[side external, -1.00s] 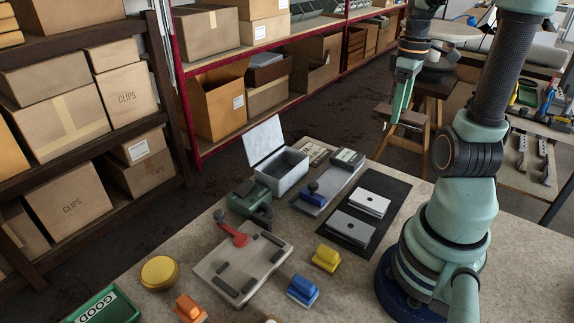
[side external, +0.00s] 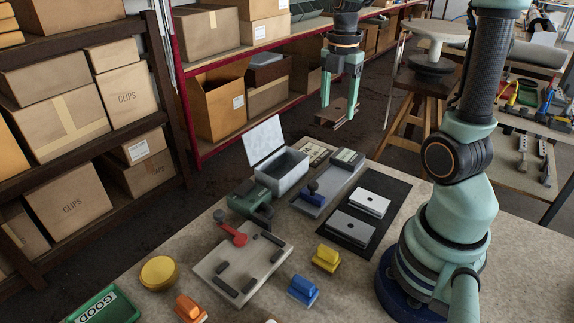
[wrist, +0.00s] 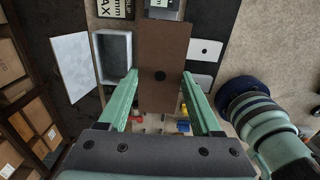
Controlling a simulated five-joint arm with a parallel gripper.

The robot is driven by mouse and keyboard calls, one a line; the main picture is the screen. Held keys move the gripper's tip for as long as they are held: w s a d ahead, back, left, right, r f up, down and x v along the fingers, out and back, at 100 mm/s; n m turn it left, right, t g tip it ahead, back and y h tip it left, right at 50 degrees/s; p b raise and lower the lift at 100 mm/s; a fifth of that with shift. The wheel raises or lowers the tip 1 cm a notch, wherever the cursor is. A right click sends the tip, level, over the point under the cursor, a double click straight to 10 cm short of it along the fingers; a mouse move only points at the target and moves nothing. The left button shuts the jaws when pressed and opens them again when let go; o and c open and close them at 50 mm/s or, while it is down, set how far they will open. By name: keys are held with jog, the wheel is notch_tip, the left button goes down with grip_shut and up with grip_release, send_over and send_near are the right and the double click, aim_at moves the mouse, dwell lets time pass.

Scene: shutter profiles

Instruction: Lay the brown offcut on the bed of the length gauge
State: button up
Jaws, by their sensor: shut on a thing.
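My gripper (side external: 339,92) is raised in the air beyond the table's far edge in the side view. It is shut on the brown offcut (side external: 338,113), a flat dark brown plate. In the wrist view the offcut hides much of the gauge.
An open grey box (side external: 285,175) stands left of the gauge. Pale profiles (side external: 353,227) lie on a black mat (side external: 391,196) to its right. A dark green tool (side external: 250,203) and a clamp fixture (side external: 235,274) are nearer. Yellow, blue and orange pieces stand in front.

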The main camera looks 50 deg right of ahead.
aim_at(329, 182)
notch_tip(329, 182, down, 19)
jog(key=shift+f, duration=0.1)
dwell(0.4)
jog(key=o, duration=1.4)
jog(key=shift+f, duration=0.1)
notch_tip(329, 182, up, 11)
jog(key=a+r+m+t, duration=0.2)
jog(key=a+r+m, duration=0.4)
jog(key=a+m, duration=0.2)
jog(key=s+a+r+m+t, duration=0.1)
jog(key=a+r+m+t, duration=0.2)
jog(key=a+r+m, duration=0.3)
jog(key=shift+s+a+m+t, duration=0.3)
jog(key=shift+a+m, duration=1)
jog(key=shift+m, duration=0.7)
